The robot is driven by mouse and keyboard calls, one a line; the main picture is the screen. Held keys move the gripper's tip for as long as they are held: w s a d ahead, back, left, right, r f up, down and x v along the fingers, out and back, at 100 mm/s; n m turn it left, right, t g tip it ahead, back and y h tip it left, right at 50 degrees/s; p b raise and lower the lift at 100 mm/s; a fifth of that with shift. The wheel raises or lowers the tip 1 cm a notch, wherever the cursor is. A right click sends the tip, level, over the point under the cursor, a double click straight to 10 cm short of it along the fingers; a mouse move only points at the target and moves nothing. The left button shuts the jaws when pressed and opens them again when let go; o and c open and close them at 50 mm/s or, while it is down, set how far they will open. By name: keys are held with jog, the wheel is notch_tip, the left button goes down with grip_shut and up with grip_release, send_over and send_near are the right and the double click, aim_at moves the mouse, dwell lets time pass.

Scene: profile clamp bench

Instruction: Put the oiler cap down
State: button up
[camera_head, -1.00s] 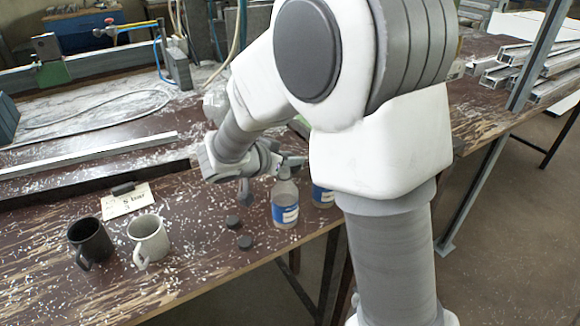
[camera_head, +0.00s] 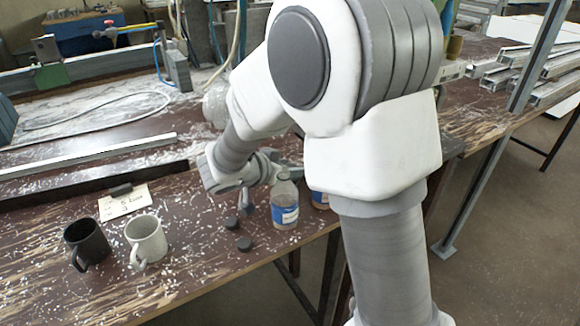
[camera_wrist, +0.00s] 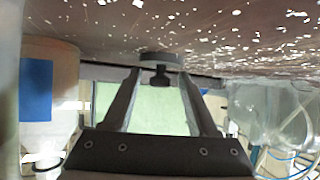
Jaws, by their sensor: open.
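Two small dark round pieces lie on the bench in the head view, the back one (camera_head: 232,223) and the front one (camera_head: 244,243). I cannot tell which is the oiler cap. My gripper (camera_head: 248,206) is low over the bench, just behind them and left of a clear bottle (camera_head: 285,212) with a blue label. In the wrist view, where the bench is at the top, my gripper (camera_wrist: 160,84) is open. A grey disc with a dark knob (camera_wrist: 160,62), perhaps the cap, rests at the bench surface between or just past the fingertips. Contact with the fingers is not clear.
A second bottle (camera_head: 320,200) is partly hidden by my arm. A black mug (camera_head: 88,243) and a pale mug (camera_head: 147,240) stand left, before a lettered card (camera_head: 124,203). A metal profile (camera_head: 90,155) lies behind. The bench (camera_head: 190,275) is strewn with chips.

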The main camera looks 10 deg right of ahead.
jog(key=shift+r, duration=0.15)
jog(key=shift+a+r+p, duration=0.1)
jog(key=shift+r+p, duration=0.1)
jog(key=shift+p, duration=0.3)
jog(key=p+v, duration=0.1)
jog(key=v, duration=1)
jog(key=shift+s+a, duration=0.3)
jog(key=shift+a, duration=0.1)
